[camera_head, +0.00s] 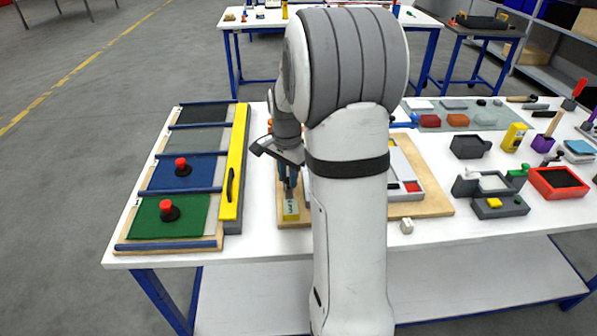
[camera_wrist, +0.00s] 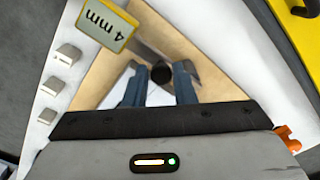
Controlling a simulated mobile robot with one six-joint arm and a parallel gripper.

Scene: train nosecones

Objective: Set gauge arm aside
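My gripper (camera_wrist: 160,78) points down over a tan wooden board (camera_wrist: 105,72), its two blue fingers apart. A round black knob (camera_wrist: 160,75) shows between the fingertips, on what looks like a grey bar that I take to be the gauge arm. I cannot tell whether the fingers touch the knob. A yellow-edged plate marked "4 mm" (camera_wrist: 106,22) lies beside the fingers; in the head view, a yellow block with a pale label (camera_head: 291,209) shows just below my gripper (camera_head: 288,184). My arm hides much of the board in the head view.
Left of my gripper are a yellow bar with a black handle (camera_head: 232,170) and panels with red knobs (camera_head: 167,209). Right of my arm are a red-edged tray (camera_head: 558,183), a grey fixture (camera_head: 499,206) and small parts. The white table's front strip (camera_head: 470,240) is mostly clear.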

